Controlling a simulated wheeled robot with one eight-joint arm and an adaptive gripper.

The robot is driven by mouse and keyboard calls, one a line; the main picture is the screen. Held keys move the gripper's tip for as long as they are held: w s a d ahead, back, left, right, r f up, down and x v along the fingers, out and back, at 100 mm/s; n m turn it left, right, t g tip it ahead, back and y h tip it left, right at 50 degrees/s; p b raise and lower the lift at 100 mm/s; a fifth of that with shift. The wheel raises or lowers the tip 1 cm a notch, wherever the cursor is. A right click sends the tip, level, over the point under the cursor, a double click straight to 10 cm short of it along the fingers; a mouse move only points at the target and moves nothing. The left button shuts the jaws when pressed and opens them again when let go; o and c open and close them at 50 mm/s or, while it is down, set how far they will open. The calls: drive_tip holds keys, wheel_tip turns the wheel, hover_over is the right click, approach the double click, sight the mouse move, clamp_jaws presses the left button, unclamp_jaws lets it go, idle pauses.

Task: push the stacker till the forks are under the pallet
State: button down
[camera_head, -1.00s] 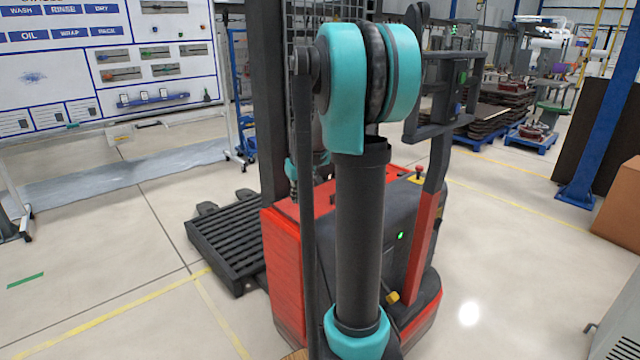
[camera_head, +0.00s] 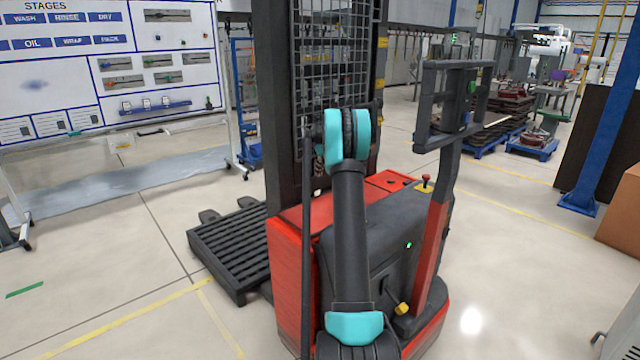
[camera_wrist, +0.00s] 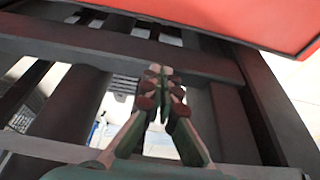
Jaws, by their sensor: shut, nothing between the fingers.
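The stacker (camera_head: 285,285) is red and dark grey, with a tall dark mast and mesh guard, in the middle of the head view. A dark slatted pallet (camera_head: 228,256) lies on the floor against its left side. The forks below the slats are hidden. My gripper (camera_wrist: 160,80) is shut and empty in the wrist view, in front of dark bars and beneath a red panel (camera_wrist: 235,18). Contact is unclear. In the head view my arm hides it.
A whiteboard (camera_head: 105,70) on a wheeled stand is at the left. A blue post (camera_head: 597,130) and brown box (camera_head: 620,215) stand at the right. Blue pallets with stacked parts (camera_head: 533,145) are behind. Floor left of the pallet is clear, with yellow lines.

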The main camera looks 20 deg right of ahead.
drive_tip(key=shift+s+d+f, duration=0.1)
drive_tip(key=shift+s+f, duration=0.05)
drive_tip(key=shift+f, duration=1.3)
drive_tip(key=shift+s+f, duration=0.2)
drive_tip(key=shift+f, duration=1.3)
drive_tip(key=shift+s+d+f, duration=0.1)
drive_tip(key=shift+s+f, duration=0.05)
drive_tip(key=shift+f, duration=1.3)
